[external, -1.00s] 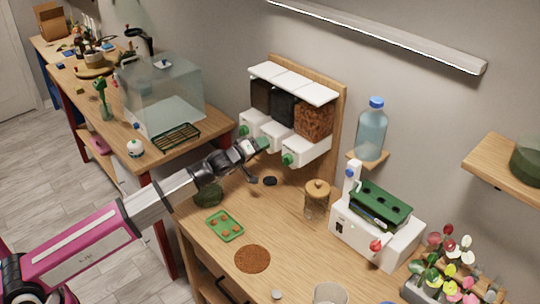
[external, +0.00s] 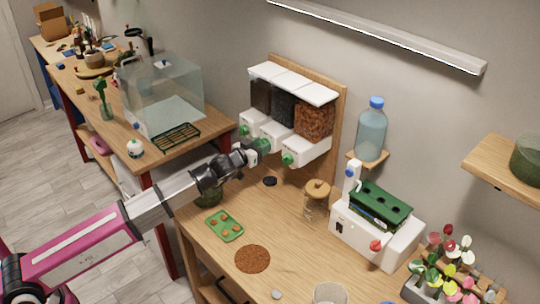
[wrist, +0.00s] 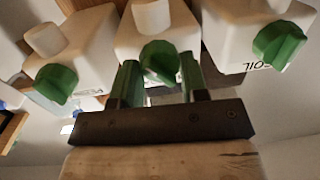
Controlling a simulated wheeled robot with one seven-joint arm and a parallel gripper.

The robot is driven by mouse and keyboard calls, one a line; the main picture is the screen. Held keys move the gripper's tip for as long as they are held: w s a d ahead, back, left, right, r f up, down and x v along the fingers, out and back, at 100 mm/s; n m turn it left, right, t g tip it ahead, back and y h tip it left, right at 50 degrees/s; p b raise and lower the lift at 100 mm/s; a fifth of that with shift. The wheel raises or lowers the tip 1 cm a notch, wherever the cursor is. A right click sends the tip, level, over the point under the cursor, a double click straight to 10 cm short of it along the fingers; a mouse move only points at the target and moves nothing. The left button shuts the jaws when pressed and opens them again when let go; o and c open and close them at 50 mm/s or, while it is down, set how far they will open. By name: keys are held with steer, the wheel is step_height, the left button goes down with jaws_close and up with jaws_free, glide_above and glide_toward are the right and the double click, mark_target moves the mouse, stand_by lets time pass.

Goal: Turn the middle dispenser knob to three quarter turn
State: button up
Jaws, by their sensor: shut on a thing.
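The dispenser has three white spouts, each with a green knob, under clear hoppers on a wooden backboard (external: 338,105). The middle knob (wrist: 160,55) sits between the two green-tipped fingers of my gripper (wrist: 160,78) in the wrist view. My gripper (external: 258,147) is shut on this knob, and its fingers hide part of the knob's sides. The left knob (wrist: 56,84) and right knob (wrist: 279,46) stand free on either side. They also show in the external view, the left one (external: 244,130) and the right one (external: 287,159).
Below the dispenser, the wooden bench holds a black disc (external: 270,181), a lidded jar (external: 317,195), a green tray (external: 225,226) and a brown round mat (external: 252,259). A glass tank (external: 165,90) stands on the left bench. A bottle (external: 371,130) sits on a small shelf.

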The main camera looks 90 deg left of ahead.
steer(key=m, duration=0.6)
steer(key=shift+f+y, duration=0.15)
steer(key=shift+y, duration=0.15)
steer(key=m+t, duration=0.1)
steer(key=m, duration=1.2)
steer(key=shift+f, duration=0.2)
steer(key=m+t, duration=0.1)
steer(key=m, duration=0.5)
steer(key=shift+m, duration=0.4)
steer(key=shift+f, duration=0.1)
steer(key=o, duration=0.9)
